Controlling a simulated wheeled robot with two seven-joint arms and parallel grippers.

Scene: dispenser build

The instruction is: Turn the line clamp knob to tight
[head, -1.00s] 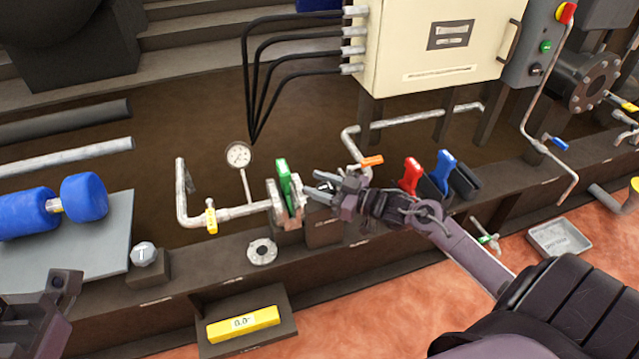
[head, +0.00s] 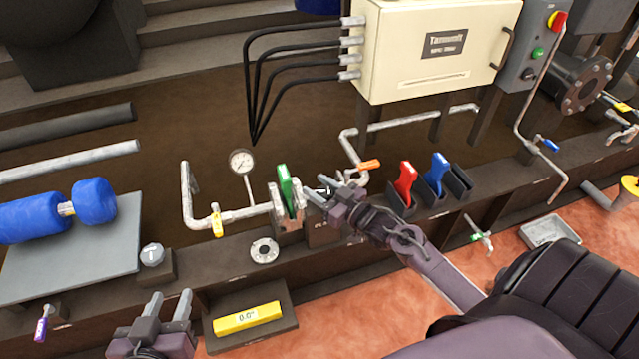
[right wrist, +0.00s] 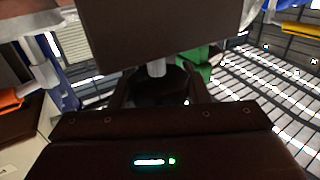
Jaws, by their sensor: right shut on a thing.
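My right gripper (head: 322,191) is at the line clamp, just right of the green handle (head: 285,184), above a block with partly hidden lettering (head: 322,230). It is shut on a dark rounded thing (right wrist: 165,82), which appears to be the clamp knob. In the right wrist view the fingers (right wrist: 155,92) stand on either side of it, with a pale stub above. The gripper hides most of the knob in the head view, so I cannot tell its turn position. My left gripper (head: 167,306) is open and empty at the lower left.
A pressure gauge (head: 242,163) stands left of the clamp. Red (head: 405,183) and blue (head: 437,175) handles stand in holders to the right. A cream cabinet (head: 430,45) rises behind. A grey tray (head: 549,231) is at right.

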